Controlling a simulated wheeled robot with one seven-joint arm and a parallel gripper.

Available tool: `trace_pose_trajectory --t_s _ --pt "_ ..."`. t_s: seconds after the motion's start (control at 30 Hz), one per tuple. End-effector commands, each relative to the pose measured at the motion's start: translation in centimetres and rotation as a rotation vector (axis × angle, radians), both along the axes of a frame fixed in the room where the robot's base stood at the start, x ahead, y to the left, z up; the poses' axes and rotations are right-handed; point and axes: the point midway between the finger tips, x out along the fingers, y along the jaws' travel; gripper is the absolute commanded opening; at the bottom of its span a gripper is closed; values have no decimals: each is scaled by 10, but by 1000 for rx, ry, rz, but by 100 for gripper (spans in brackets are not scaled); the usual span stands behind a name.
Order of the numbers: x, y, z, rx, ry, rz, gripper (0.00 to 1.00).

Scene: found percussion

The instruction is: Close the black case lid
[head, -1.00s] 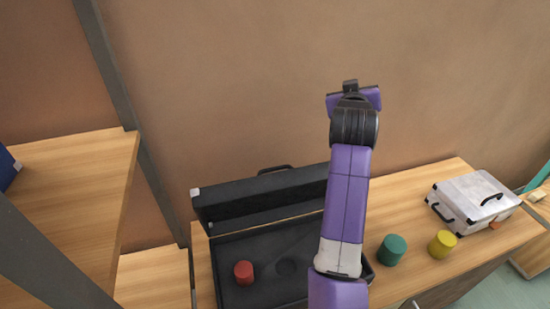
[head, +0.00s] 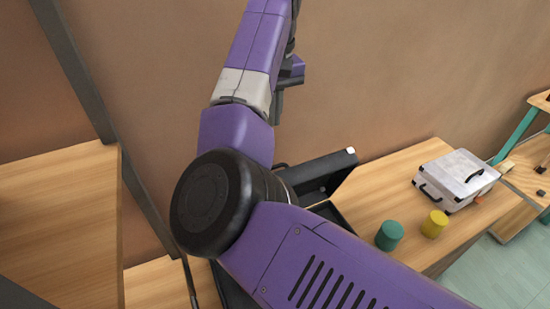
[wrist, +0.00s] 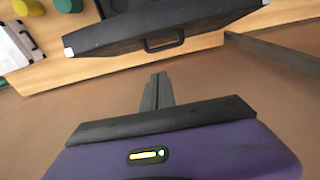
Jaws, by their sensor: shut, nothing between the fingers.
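The black case stands on the wooden counter with its lid (head: 326,168) raised and open. My arm hides most of the case in the head view; part of its base (head: 328,212) shows beside the arm. In the wrist view the lid (wrist: 110,35) crosses the top, with its black handle (wrist: 163,47) and pale corners visible. My gripper (wrist: 157,78) is shut and empty, apart from the lid, on the wall side of its handle edge. In the head view my gripper's hand (head: 290,78) is raised above the case, in front of the wall.
A green cylinder (head: 389,236) and a yellow cylinder (head: 434,224) stand on the counter right of the case. A silver case (head: 455,180) lies farther right. A wooden shelf (head: 65,215) and a grey post (head: 75,75) are at the left. The brown wall is close behind.

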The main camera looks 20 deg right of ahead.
Motion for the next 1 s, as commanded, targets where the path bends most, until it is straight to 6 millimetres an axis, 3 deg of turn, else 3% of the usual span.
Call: trace_pose_trajectory --t_s 0.17,0.33,0.67,1.0 --pt "-4 2 -10 10 18 22 0" --pt "-2 3 -34 11 17 22 0" --pt "3 3 -98 10 16 23 0" --pt "-30 3 -110 10 13 21 0"
